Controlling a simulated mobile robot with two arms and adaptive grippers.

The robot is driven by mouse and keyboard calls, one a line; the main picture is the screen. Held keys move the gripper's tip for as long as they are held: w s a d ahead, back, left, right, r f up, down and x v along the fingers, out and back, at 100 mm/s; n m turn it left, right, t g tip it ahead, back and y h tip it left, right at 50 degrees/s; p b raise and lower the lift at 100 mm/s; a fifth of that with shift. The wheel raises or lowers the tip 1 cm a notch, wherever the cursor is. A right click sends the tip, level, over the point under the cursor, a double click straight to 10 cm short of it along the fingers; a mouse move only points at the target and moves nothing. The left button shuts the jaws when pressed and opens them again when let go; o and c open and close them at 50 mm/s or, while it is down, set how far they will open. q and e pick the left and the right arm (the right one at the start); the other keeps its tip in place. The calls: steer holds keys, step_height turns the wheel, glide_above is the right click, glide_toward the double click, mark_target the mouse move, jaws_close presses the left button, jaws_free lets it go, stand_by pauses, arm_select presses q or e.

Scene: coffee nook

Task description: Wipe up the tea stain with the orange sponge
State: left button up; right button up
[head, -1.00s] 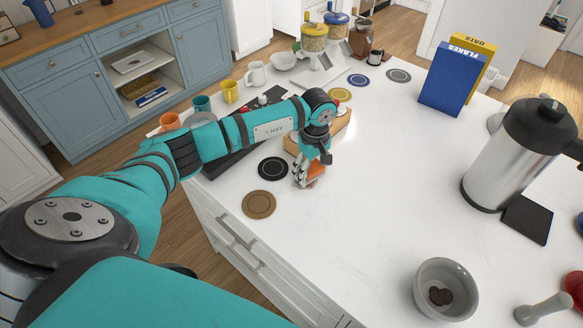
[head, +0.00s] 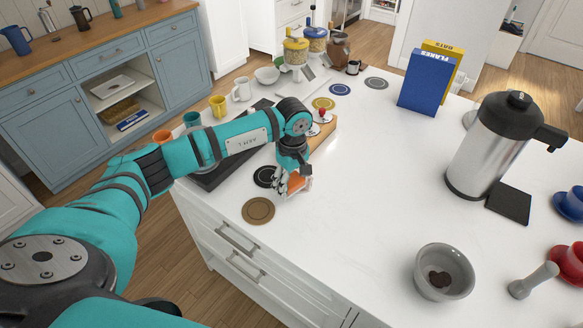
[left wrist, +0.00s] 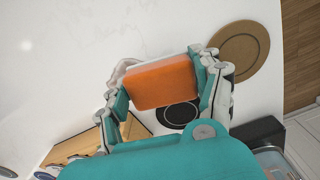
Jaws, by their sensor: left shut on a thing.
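My left gripper (head: 293,187) is shut on the orange sponge (head: 297,182), low over the white counter (head: 350,220) beside the black round coaster (head: 264,176). In the left wrist view the sponge (left wrist: 163,85) sits between the two fingers (left wrist: 165,92), its broad orange face toward the camera. The black coaster (left wrist: 177,115) shows partly behind it. I cannot tell whether the sponge touches the counter. My right gripper is not in view.
A brown coaster (head: 258,211) lies near the counter's front edge. A wooden board (head: 323,137) is behind the gripper. A steel flask (head: 490,150), grey bowl (head: 443,272) and cereal boxes (head: 427,82) stand right and back. The middle of the counter is clear.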

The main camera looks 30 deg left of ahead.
arm_select(q)
steer(key=shift+w+r+p, duration=0.25)
steer(key=shift+r+p, duration=0.1)
steer(key=shift+r, duration=0.5)
step_height(320, 180, up, 2)
steer(key=shift+s+r+p, duration=0.1)
steer(key=shift+r+p, duration=0.15)
steer(key=shift+p, duration=0.3)
steer(key=shift+r, duration=0.45)
